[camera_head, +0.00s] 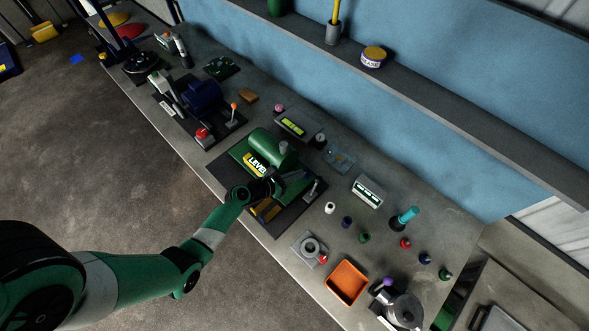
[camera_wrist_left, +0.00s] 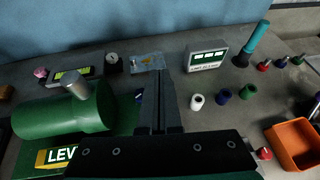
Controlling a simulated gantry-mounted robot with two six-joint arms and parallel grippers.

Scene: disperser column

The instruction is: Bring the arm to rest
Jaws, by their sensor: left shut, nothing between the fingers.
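My left arm comes in from the lower left in the head view. My left gripper (camera_head: 279,188) is over the green machine with the yellow LEVEL label (camera_head: 262,160), near its front right side. In the left wrist view my left gripper (camera_wrist_left: 160,80) has its fingers together with nothing between them. The green machine's cylinder (camera_wrist_left: 62,115) shows left of the fingers there. Whether the fingers touch the machine I cannot tell. My right gripper is not in view.
Several small bottles, a labelled white box (camera_head: 368,191), an orange tray (camera_head: 346,283) and a silver pot (camera_head: 401,309) stand on the grey bench to the right. A blue motor (camera_head: 203,97) stands further left. A shelf (camera_head: 440,105) runs along the blue wall. The floor in front is clear.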

